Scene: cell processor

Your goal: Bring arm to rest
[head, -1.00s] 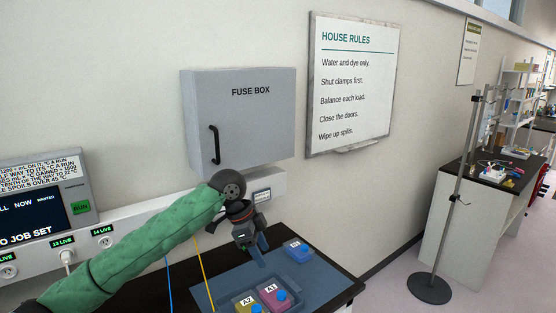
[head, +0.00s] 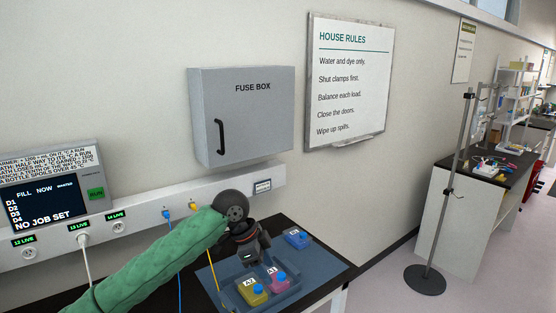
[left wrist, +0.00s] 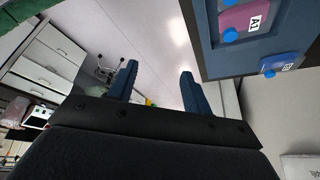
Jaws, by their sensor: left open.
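My left arm, in a green sleeve, comes in from the lower left of the head view. Its gripper (head: 272,268) hangs over the blue tray on the dark bench, beside the bottles. In the left wrist view the two blue fingers (left wrist: 160,85) stand wide apart with nothing between them. In the left wrist view A1 (left wrist: 240,22) and the blue bottle (left wrist: 283,66) show at the upper right. My right gripper is not in view.
A closed fuse box (head: 250,130) hangs on the wall above the bench. A socket rail (head: 140,218) with plugged cables runs below it, beside a screen reading NO JOB SET (head: 45,205). A metal stand (head: 430,270) is on the floor at right, with open floor around it.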

